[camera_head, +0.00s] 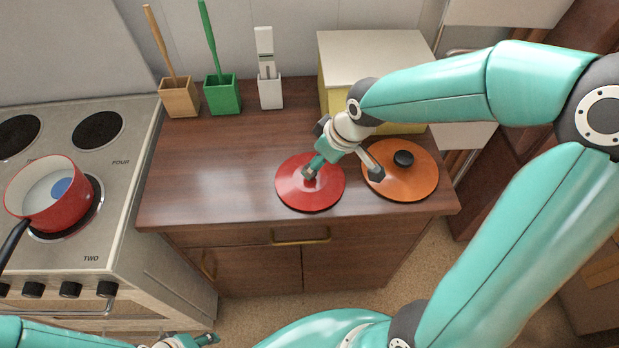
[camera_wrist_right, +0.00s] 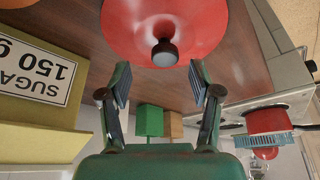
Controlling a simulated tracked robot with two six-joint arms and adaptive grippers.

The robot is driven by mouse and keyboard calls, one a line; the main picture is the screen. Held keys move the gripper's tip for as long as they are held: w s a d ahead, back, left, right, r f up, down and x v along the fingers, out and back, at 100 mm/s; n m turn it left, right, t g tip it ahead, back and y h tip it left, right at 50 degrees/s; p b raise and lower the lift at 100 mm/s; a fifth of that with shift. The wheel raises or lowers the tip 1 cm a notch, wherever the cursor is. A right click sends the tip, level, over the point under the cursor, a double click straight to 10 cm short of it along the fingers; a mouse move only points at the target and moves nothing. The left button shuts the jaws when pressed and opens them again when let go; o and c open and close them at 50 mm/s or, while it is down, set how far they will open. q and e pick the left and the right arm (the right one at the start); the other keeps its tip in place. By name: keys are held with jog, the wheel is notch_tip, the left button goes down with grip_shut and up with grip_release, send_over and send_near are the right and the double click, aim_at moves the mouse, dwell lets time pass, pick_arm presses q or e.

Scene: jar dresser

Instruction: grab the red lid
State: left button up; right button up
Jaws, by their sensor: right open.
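The red lid (camera_head: 322,196) lies flat on the brown dresser top, left of the orange lid (camera_head: 415,184). My right gripper (camera_head: 343,170) is open over the right side of the red lid, with one finger near its centre. In the right wrist view, the red lid (camera_wrist_right: 195,25) fills the top. Its dark knob (camera_wrist_right: 164,53) appears just beyond the open fingertips (camera_wrist_right: 159,68), nothing held between them. In the head view the knob is mostly hidden by a finger. My left gripper (camera_head: 190,341) is only partly visible at the bottom edge.
The dresser top (camera_head: 230,150) is clear left of the red lid. A yellow box (camera_head: 370,55) stands behind the gripper. Holders with brushes (camera_head: 222,97) stand along the back. A stove with a red pot (camera_head: 55,205) is at the left.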

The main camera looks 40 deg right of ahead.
jog(key=shift+a+x, duration=0.2)
jog(key=shift+x, duration=1.15)
jog(key=shift+a+x, duration=0.15)
jog(key=shift+x, duration=1.2)
jog(key=shift+r, duration=0.1)
jog(key=shift+c, duration=0.2)
grip_shut()
